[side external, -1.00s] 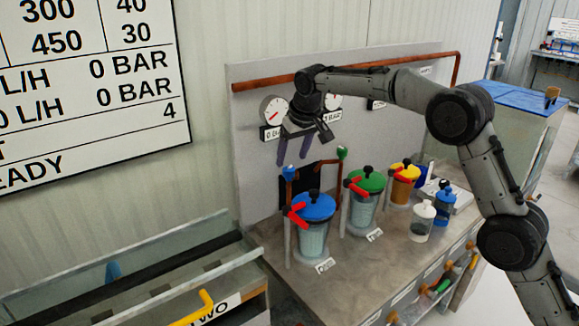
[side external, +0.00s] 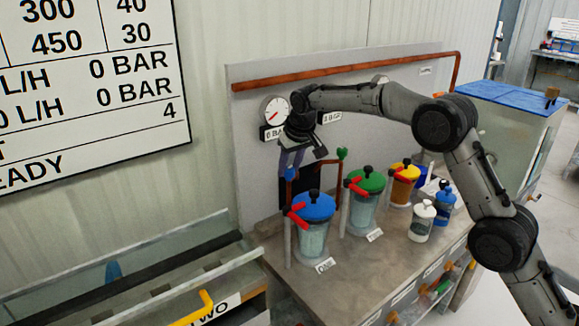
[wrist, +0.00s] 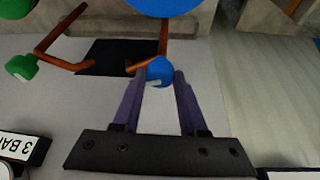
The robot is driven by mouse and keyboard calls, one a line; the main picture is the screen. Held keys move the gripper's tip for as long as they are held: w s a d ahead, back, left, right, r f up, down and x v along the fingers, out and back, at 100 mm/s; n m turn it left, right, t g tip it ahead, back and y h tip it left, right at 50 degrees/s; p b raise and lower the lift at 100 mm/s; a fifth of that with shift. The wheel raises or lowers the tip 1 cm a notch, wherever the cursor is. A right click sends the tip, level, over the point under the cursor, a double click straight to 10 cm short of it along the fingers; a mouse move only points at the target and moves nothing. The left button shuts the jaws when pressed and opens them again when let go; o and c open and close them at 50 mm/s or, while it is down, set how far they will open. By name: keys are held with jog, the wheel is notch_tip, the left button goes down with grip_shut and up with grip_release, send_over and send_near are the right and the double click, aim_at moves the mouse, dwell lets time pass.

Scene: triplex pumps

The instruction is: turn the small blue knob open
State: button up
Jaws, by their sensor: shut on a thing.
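The small blue knob (wrist: 158,71) sits on top of a thin copper pipe (wrist: 163,38), between the tips of my gripper (wrist: 160,80) in the wrist view. My gripper is shut on it, one purple finger on each side. In the side external view my gripper (side external: 291,169) reaches down from above, and the blue knob (side external: 291,174) shows partly between the fingers, at the top of its pipe near the back panel. The knob stands behind and to the left of the large blue-lidded pump jar (side external: 313,235).
A small green knob (side external: 342,153) stands on a neighbouring pipe to the right. Green-lidded (side external: 364,205) and yellow-lidded (side external: 403,187) jars stand further right with red handles. A gauge (side external: 276,110) is on the panel behind my gripper. White and blue bottles stand on the bench.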

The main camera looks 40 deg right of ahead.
grip_shut()
jog(key=m+h, duration=0.1)
jog(key=m, duration=0.3)
jog(key=shift+a+g+h, duration=0.1)
jog(key=shift+g+h, duration=0.3)
jog(key=shift+m, duration=0.3)
jog(key=o, duration=0.9)
grip_release()
jog(key=v, duration=1.3)
jog(key=shift+r, duration=0.4)
